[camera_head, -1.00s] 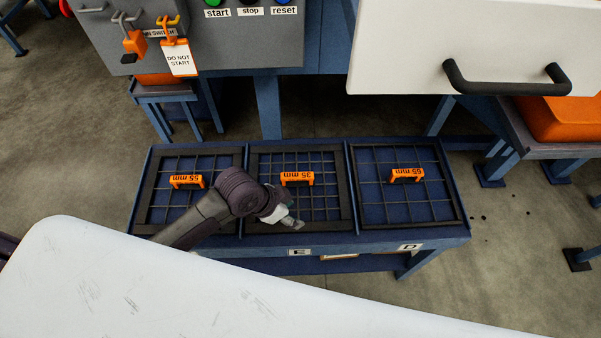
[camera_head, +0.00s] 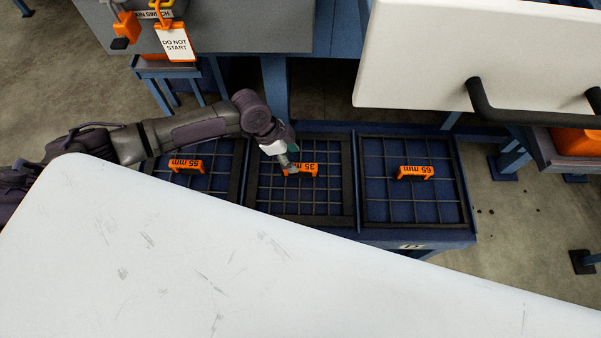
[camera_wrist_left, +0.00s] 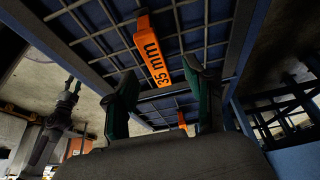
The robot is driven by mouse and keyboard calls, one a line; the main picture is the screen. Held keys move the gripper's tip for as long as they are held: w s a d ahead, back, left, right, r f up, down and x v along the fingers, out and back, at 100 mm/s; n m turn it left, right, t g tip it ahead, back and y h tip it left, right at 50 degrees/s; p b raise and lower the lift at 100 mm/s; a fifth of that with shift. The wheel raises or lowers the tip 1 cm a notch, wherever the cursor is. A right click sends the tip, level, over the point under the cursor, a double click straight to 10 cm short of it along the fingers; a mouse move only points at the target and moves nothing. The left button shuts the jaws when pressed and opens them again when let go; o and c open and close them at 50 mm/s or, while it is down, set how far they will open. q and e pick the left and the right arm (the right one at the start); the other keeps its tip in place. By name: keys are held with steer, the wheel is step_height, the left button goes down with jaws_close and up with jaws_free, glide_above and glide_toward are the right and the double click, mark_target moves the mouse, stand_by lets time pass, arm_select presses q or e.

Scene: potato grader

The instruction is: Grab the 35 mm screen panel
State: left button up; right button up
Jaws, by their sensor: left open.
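The 35 mm screen panel (camera_head: 325,207) is a dark square grid lying in the middle bay of the blue rack. Its orange handle (camera_head: 306,170) is marked "35 mm". My left gripper (camera_head: 290,170) is at the left end of that handle in the head view, with its tip overlapping it. In the left wrist view the two green-black fingers (camera_wrist_left: 165,90) are spread apart. The orange handle (camera_wrist_left: 153,50) shows beyond and between them, and nothing is held. I cannot tell whether a finger touches the handle. My right gripper is not in view.
The 55 mm panel (camera_head: 222,188) lies left in the rack and the 65 mm panel (camera_head: 412,212) lies right. A white surface (camera_head: 180,255) covers the foreground and hides the rack's front left. A white cover with a black handle (camera_head: 480,100) overhangs behind on the right.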

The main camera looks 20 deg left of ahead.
mark_target(300, 165)
arm_select(q)
steer(key=shift+d+p+x, duration=0.2)
steer(key=shift+p+x, duration=0.1)
steer(key=shift+x, duration=2.6)
steer(key=shift+s+r, duration=0.1)
steer(key=shift+s, duration=0.1)
jaws_close()
steer(key=shift+w+r, duration=0.1)
steer(key=shift+w, duration=0.05)
